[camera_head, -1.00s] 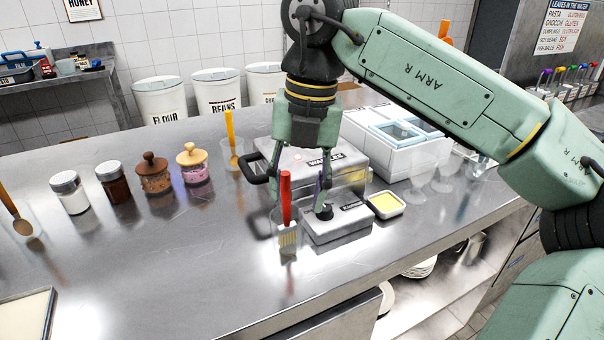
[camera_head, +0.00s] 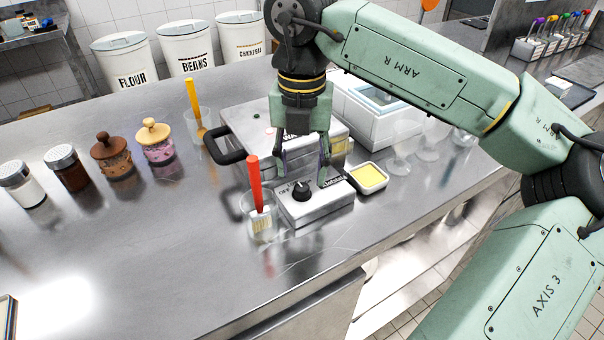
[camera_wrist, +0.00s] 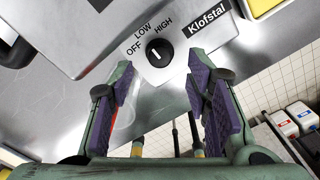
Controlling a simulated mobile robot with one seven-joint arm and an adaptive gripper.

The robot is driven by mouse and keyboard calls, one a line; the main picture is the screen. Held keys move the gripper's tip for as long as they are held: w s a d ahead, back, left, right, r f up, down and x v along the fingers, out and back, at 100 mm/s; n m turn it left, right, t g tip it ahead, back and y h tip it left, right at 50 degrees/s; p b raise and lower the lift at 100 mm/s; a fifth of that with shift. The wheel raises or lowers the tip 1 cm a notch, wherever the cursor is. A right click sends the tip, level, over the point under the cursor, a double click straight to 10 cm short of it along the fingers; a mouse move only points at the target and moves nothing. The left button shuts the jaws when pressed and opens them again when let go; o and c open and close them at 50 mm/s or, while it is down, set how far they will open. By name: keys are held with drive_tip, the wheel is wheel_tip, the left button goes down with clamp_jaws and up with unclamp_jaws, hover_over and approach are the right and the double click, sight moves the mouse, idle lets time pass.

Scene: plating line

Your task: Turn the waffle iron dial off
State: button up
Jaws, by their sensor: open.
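The waffle iron (camera_head: 235,128) is a grey box with a black handle on its left. Its front control box (camera_head: 318,208) carries a black dial (camera_head: 302,190). In the wrist view the dial (camera_wrist: 159,52) has a white mark, with OFF, LOW and HIGH printed around it. Which label the mark points to is hard to tell; it does not clearly point at OFF. My gripper (camera_head: 304,176) is open and empty above the control box. In the wrist view its purple-padded fingertips (camera_wrist: 160,78) are spread on either side, just short of the dial.
A glass with a red-handled brush (camera_head: 262,224) stands close to the left of the control box. A small yellow-filled dish (camera_head: 369,178) sits at its right. Clear glasses (camera_head: 400,160) stand further right.

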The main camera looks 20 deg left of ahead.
sight(302, 187)
drive_tip(key=shift+f+p, duration=0.35)
drive_tip(key=shift+f, duration=1.7)
drive_tip(key=shift+c, duration=0.4)
clamp_jaws()
